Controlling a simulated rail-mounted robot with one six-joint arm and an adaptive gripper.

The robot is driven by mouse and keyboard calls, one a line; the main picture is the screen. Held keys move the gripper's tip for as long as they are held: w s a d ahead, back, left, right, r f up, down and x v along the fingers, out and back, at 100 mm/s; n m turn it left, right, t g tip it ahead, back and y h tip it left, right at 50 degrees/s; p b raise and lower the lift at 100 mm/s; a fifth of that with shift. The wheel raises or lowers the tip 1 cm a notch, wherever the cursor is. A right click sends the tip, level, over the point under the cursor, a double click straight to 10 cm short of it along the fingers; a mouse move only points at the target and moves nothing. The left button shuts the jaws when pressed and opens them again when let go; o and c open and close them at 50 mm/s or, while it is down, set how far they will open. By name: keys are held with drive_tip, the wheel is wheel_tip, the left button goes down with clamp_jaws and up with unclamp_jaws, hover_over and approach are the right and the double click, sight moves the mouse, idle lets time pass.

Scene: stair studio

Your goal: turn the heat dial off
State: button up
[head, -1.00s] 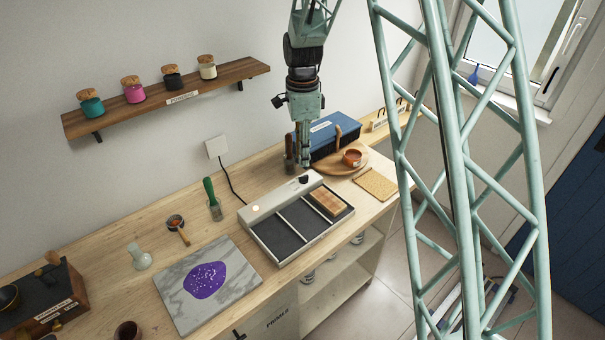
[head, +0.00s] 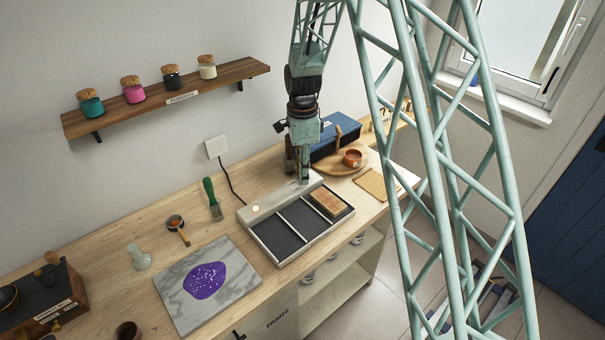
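The hot plate (head: 252,217) is a pale unit on the bench with dark panels and a small glowing light (head: 255,208) on its back strip. The heat dial sits at the right end of that strip and is hidden behind my gripper now. My gripper (head: 304,180) points straight down with its fingertips at the dial's place. I cannot tell whether the fingers touch the dial or how far apart they are.
A wooden block (head: 327,202) lies on the hot plate's right panel. A green-handled brush (head: 212,200) and a marble slab (head: 185,303) are to the left.

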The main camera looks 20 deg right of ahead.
drive_tip(key=shift+c, duration=0.2)
clamp_jaws()
drive_tip(key=shift+n, duration=0.4)
drive_tip(key=n+b, duration=0.1)
drive_tip(key=n, duration=0.4)
drive_tip(key=shift+s+n+b, duration=0.1)
drive_tip(key=shift+n+b, duration=0.2)
drive_tip(key=shift+b, duration=0.1)
drive_tip(key=n+b, duration=0.1)
drive_tip(key=n, duration=0.4)
drive_tip(key=shift+n, duration=0.4)
drive_tip(key=shift+o, duration=0.2)
unclamp_jaws()
